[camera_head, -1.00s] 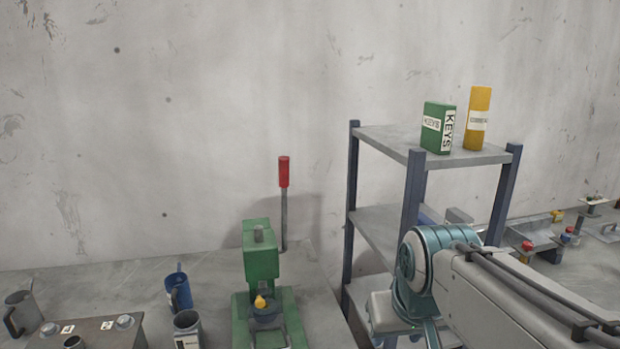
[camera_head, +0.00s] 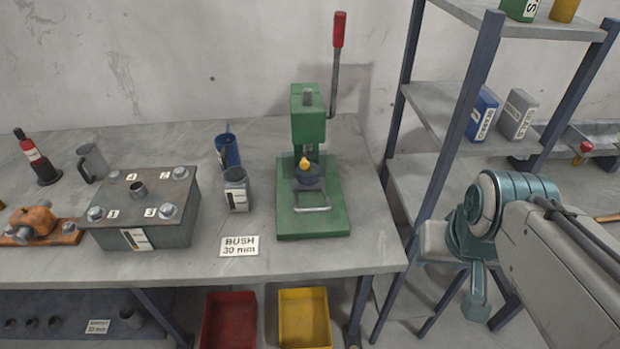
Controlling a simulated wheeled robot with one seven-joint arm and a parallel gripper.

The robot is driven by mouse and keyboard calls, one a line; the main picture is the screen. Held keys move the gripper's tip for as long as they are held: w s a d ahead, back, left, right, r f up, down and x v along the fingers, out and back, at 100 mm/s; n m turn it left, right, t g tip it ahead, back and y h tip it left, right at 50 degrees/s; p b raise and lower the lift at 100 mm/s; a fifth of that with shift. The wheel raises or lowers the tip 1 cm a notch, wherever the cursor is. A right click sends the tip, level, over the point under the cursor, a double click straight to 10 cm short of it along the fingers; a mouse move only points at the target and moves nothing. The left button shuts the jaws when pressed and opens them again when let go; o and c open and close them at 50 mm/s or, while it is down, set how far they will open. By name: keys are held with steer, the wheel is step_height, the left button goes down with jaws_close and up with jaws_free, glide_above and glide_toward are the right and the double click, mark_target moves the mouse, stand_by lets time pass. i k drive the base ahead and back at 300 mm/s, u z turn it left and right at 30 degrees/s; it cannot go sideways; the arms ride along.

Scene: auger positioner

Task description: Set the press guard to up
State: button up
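The green press (camera_head: 308,120) stands on the grey workbench (camera_head: 200,262), left of the shelf rack. Its lever with a red grip (camera_head: 339,30) points up at the back right. A pale wire loop, which looks like the press guard (camera_head: 313,209), sits low at the front of the press, above the green base. Behind it are a dark round part and a yellow piece (camera_head: 305,162). My arm shows at the right, apart from the press. I cannot make out my gripper's fingers.
Left of the press stand a grey cup (camera_head: 236,189), a blue mug (camera_head: 227,151) and a bolted steel block (camera_head: 146,205). A "BUSH 30 mm" card (camera_head: 239,245) lies in front. The shelf rack (camera_head: 462,110) stands right of the bench. Red (camera_head: 229,325) and yellow (camera_head: 303,318) bins are below.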

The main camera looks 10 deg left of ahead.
mark_target(304, 164)
steer(key=z, duration=1.9)
steer(key=k, duration=1.35)
steer(key=u, duration=1.7)
steer(key=i, duration=0.5)
steer(key=u, duration=0.05)
